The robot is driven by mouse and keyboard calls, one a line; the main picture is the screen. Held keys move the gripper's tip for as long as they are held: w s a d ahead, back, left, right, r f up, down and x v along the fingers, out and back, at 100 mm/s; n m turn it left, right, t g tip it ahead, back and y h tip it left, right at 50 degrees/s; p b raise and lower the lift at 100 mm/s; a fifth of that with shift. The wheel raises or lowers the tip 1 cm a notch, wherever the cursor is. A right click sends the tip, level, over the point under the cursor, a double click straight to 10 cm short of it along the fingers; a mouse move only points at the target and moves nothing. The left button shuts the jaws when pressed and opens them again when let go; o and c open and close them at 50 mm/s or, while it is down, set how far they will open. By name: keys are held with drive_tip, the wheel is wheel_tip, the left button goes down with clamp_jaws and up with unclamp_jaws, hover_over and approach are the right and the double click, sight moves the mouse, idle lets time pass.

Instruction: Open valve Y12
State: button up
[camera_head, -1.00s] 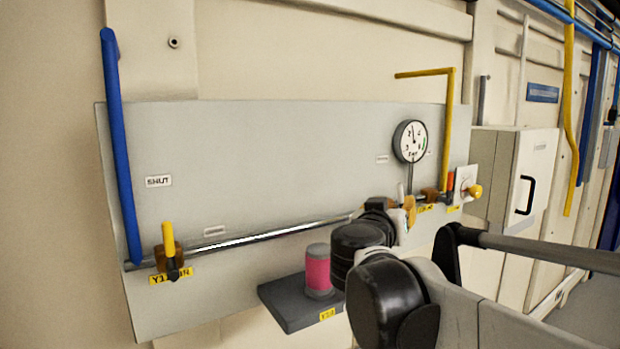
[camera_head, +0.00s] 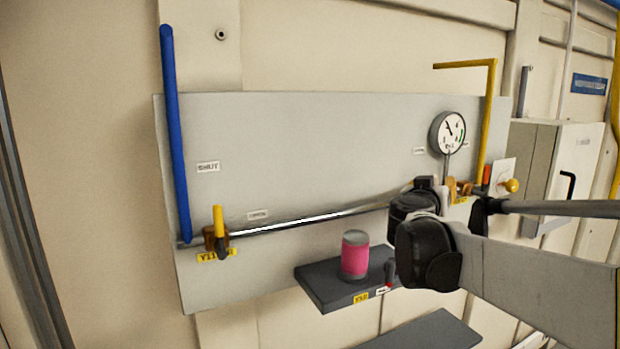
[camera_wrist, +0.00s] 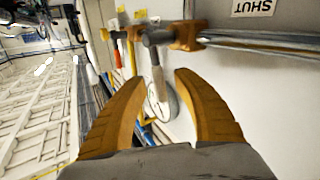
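A wall panel (camera_head: 330,150) carries a horizontal pipe with valves. The left valve (camera_head: 218,232) has an upright yellow handle and a yellow tag whose writing is too blurred to read surely. Another valve (camera_wrist: 188,36), with an orange body and a grey lever-like part, shows close ahead in the wrist view. I cannot tell which valve is Y12.
A shelf (camera_head: 325,285) below the panel holds a pink canister (camera_head: 355,255) and a small red-tipped item (camera_head: 389,272). A yellow pipe (camera_head: 490,110) and a yellow knob (camera_head: 512,185) are at the panel's right. A beige cabinet (camera_head: 570,160) stands beyond. A lower dark shelf (camera_head: 430,332) sticks out.

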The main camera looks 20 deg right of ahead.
drive_tip(key=shift+s+a, duration=0.1)
clamp_jaws()
drive_tip(key=shift+r, duration=0.1)
drive_tip(key=shift+d+r+m+g+y+p, duration=0.3)
drive_tip(key=shift+d+m+y+p, duration=0.1)
drive_tip(key=shift+p, duration=0.35)
drive_tip(key=shift+d+f+m+g+y+p, duration=0.25)
drive_tip(key=shift+d+m+g+y+p, duration=0.2)
drive_tip(key=shift+y+p, duration=0.2)
unclamp_jaws()
